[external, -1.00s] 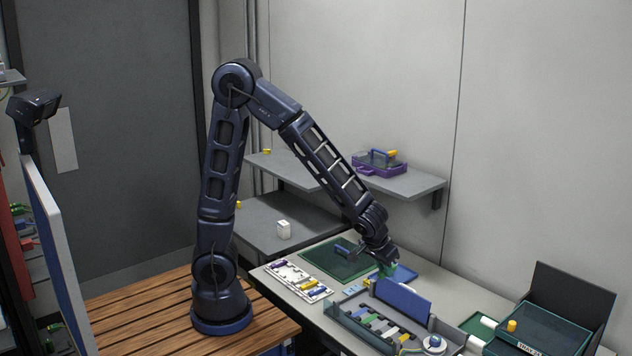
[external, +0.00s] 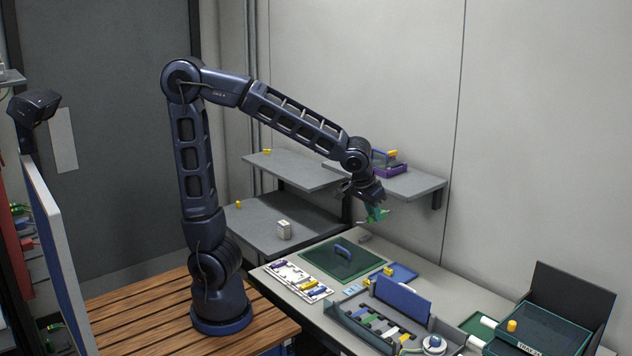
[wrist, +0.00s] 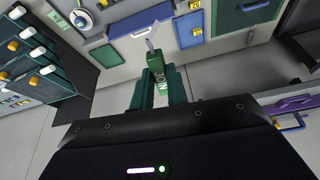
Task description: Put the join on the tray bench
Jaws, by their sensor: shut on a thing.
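My gripper (external: 372,203) is raised above the back of the workbench, pointing down. It is shut on a green piece (external: 378,214), which I take to be the join. In the wrist view the green join (wrist: 155,62) sits between the teal fingers, with a pale prong at its far end. A dark green tray (external: 550,327) with a lettered front and a yellow-topped piece stands at the right end of the bench; its lettering is too small to read surely. I cannot tell which surface is the tray bench.
A grey splicing unit (external: 345,317) with an upright blue lid (external: 402,302) stands on the workbench. Behind it lie a green mat (external: 325,262) and a blue mat (external: 407,276) with yellow pieces. A wall shelf with a purple case (external: 390,171) is close behind my gripper.

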